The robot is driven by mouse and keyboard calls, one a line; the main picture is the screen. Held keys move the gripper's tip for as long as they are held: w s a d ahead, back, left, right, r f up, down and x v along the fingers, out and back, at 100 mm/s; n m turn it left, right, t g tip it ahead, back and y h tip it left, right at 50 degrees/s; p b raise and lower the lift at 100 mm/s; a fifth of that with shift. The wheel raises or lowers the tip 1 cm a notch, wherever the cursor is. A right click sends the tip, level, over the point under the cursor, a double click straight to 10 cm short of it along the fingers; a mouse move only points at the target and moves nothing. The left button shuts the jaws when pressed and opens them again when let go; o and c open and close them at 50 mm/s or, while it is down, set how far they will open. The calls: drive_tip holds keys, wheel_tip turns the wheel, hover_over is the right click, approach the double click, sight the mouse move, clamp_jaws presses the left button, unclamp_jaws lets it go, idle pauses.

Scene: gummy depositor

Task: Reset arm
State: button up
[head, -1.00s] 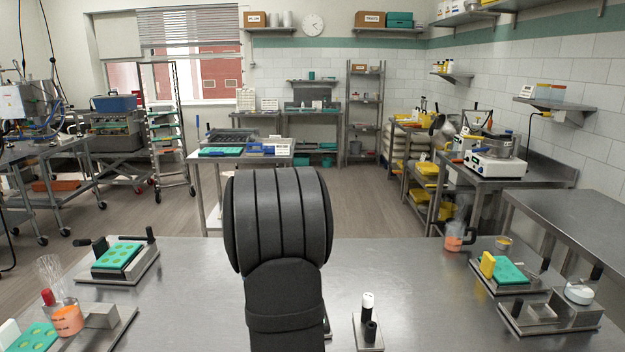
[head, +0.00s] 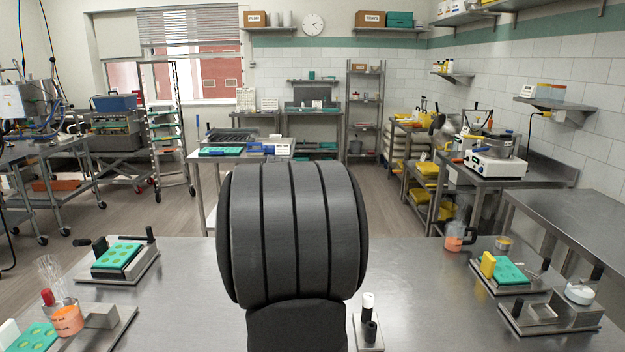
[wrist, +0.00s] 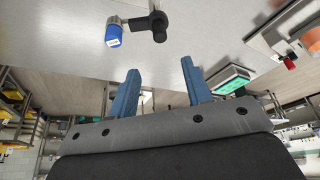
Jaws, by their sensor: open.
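My gripper (wrist: 158,88) shows in the wrist view with its two blue fingers spread apart. Nothing is between them. In the head view my own dark arm fills the middle and hides the gripper and part of the table behind it. The steel table (head: 410,290) lies under the arm. In the wrist view a blue-capped item (wrist: 113,36) and a dark upright post (wrist: 158,24) stand on the table, clear of the fingers.
A teal mold (head: 117,256) sits on a stand at left. Orange-filled beakers stand at left (head: 68,318) and right (head: 454,238). Another teal mold (head: 508,271) lies at right. A small stand (head: 368,330) with a white-capped item is just right of my arm.

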drive_tip(key=x, duration=1.3)
drive_tip(key=shift+a+f, duration=0.1)
drive_tip(key=shift+f, duration=0.15)
drive_tip(key=shift+w+a+f, duration=0.1)
drive_tip(key=shift+f, duration=0.05)
drive_tip(key=shift+m, duration=0.5)
drive_tip(key=shift+m+t+h, duration=0.25)
drive_tip(key=shift+m+h, duration=0.3)
drive_tip(key=shift+m, duration=0.9)
drive_tip(key=shift+m+t+h, duration=0.25)
drive_tip(key=shift+m+h, duration=0.3)
drive_tip(key=shift+m, duration=0.9)
drive_tip(key=shift+m+h, duration=0.8)
drive_tip(key=shift+m, duration=1.3)
drive_tip(key=shift+m+g+h, duration=0.3)
drive_tip(key=shift+m+h, duration=0.3)
drive_tip(key=shift+m, duration=0.9)
